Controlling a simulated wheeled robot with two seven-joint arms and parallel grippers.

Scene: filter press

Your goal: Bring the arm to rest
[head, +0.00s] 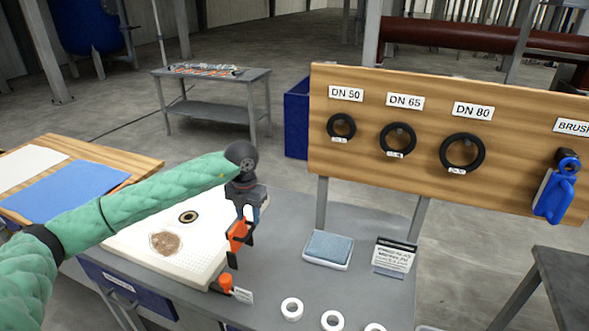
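My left arm, in a green padded sleeve, reaches in from the left. Its gripper (239,244), with orange and black finger parts, points down over the right edge of a white filter plate (130,243). I see nothing clearly held in it, and the angle hides the gap between its fingers. The plate lies on the grey bench (275,225) and carries a brown round patch (166,243) and a dark-ringed hole (188,217). An orange-topped item (226,282) stands just below the gripper, beside a small white label (243,296). My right gripper is out of view.
A wooden board (330,90) behind the bench holds black rings (462,153) and a blue brush (555,195). A blue sponge (328,247) in a white tray, a printed card (394,257) and white rings (292,309) occupy the bench. A wooden panel with a blue sheet (67,190) lies left.

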